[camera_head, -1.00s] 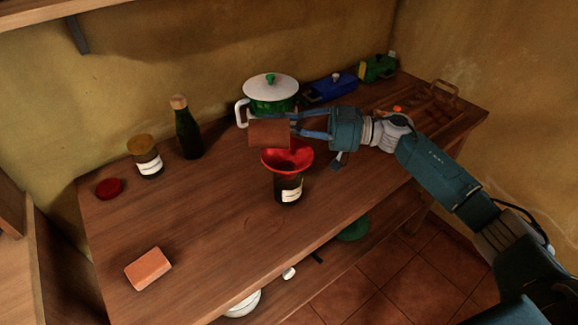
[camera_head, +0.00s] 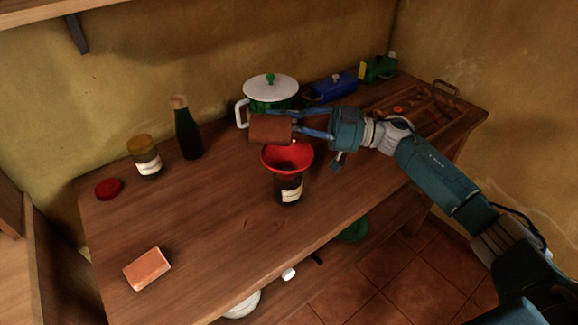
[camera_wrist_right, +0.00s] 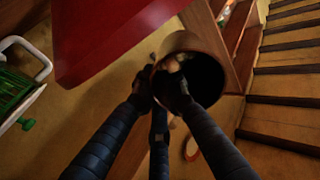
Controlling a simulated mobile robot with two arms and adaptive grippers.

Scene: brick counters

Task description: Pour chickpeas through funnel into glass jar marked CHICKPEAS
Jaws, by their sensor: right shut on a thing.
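A red funnel (camera_head: 287,160) sits in the mouth of a dark glass jar (camera_head: 287,187) with a pale label, whose writing is too small to read. My right gripper (camera_head: 292,124) is shut on a brown cup (camera_head: 270,130) and holds it tipped on its side, just above and behind the funnel. In the right wrist view, a few pale bits (camera_wrist_right: 174,64) show in the mouth of the cup (camera_wrist_right: 186,42), and the red funnel (camera_wrist_right: 105,40) is close by. How much the jar holds cannot be seen. My left gripper is out of view.
A green pot (camera_head: 270,93) with a white lid stands behind the cup. A dark bottle (camera_head: 187,130), a labelled jar (camera_head: 145,158), a red lid (camera_head: 108,188) and an orange block (camera_head: 147,269) are to the left. A wooden tray (camera_head: 425,108) is at right. The front middle counter is clear.

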